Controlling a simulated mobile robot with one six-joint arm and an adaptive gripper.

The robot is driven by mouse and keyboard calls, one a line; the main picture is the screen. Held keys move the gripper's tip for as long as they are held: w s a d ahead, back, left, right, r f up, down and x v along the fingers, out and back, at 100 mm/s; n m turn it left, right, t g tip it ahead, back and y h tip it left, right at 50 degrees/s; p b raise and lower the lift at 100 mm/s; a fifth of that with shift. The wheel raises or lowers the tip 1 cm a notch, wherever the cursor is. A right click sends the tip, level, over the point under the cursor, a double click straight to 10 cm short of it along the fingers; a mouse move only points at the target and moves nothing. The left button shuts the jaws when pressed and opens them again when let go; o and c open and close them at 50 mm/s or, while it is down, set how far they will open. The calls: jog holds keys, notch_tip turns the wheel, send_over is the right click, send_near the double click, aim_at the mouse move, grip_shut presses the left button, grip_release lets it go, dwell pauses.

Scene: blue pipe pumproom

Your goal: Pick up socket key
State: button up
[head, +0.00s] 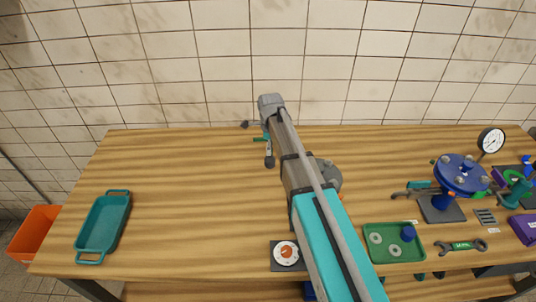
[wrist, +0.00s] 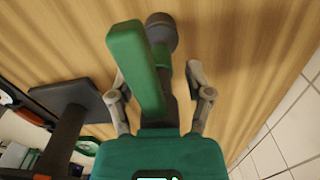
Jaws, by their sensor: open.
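The socket key has a green crossbar handle (wrist: 138,70) and a dark shaft with a round, dark socket end (wrist: 161,31). In the head view the key (head: 269,161) shows at the back middle of the wooden table, its green bar partly hidden by my wrist. My gripper (wrist: 156,82) is open, one finger on each side of the key in the wrist view. The green bar crosses in front of the left finger's side of the gap. I cannot tell whether either finger touches the key. In the head view my arm mostly hides the gripper.
A teal tray (head: 81,228) stands at the left. A green tray (head: 373,259) with rings and a blue piece, a wrench (head: 460,246) and a blue flanged valve (head: 460,172) are at the right. A tiled wall (head: 200,80) is behind. The table's left-middle is clear.

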dwell(0.4)
grip_shut()
